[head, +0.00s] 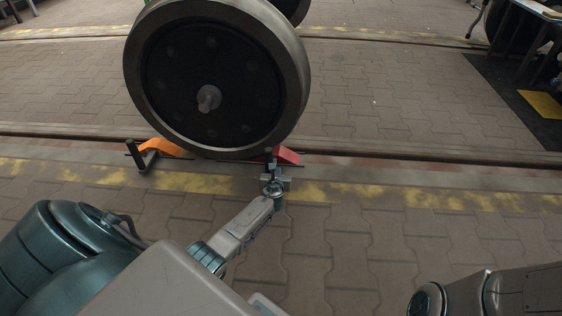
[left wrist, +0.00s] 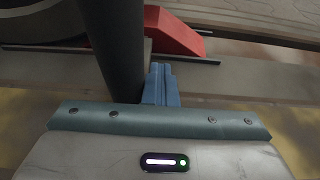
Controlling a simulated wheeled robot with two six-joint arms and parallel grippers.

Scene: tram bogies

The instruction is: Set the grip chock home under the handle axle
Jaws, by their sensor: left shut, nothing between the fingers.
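A large dark steel wheel (head: 215,85) with a hub stub stands on the near rail. A red chock (head: 287,155) lies at the lower right of the wheel; whether it touches the tread I cannot tell. An orange chock (head: 165,147) with a black handle frame (head: 142,156) lies at the wheel's lower left. My left gripper (head: 271,172) is low, just in front of the red chock, shut and empty. In the left wrist view its blue fingers (left wrist: 161,84) are together beside a thick dark post (left wrist: 112,50), with the red chock (left wrist: 175,30) beyond. My right gripper is out of view.
The near rail (head: 400,155) runs across the picture, with a worn yellow line (head: 370,193) in front. Paving on the near right is clear. A dark mat (head: 515,95) and a table (head: 540,10) are at the far right.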

